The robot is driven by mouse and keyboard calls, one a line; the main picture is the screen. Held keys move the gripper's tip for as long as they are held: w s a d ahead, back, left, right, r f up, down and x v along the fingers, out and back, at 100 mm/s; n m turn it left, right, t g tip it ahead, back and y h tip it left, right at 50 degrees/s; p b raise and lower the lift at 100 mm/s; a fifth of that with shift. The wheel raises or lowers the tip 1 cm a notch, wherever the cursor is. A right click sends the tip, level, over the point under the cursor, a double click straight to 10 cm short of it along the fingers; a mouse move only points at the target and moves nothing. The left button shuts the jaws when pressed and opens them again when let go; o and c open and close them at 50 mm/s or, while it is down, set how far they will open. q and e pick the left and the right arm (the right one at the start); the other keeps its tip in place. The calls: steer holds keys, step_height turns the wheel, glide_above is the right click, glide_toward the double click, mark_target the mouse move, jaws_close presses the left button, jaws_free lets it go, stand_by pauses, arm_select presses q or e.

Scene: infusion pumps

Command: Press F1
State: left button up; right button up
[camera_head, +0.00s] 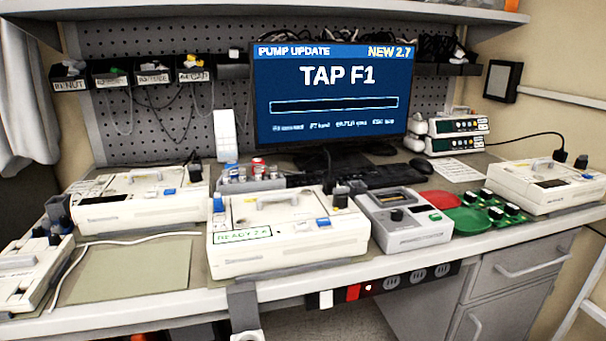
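A monitor (332,100) stands at the back of the bench and shows "PUMP UPDATE", "NEW 2.7" and "TAP F1" above a bar that looks empty. A line of small text below the bar is too small to read surely. A dark keyboard (378,177) lies in front of the monitor. Its left part is partly hidden behind the middle pump, and single keys such as F1 cannot be made out. Neither of my grippers is in view.
A white pump labelled "READY 2.6" (290,240) stands before the keyboard. A grey device (405,230) is beside it, with red (435,199) and green (468,221) pads further right. Other pumps stand left (140,208) and right (548,190). A bare mat (130,272) lies front left.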

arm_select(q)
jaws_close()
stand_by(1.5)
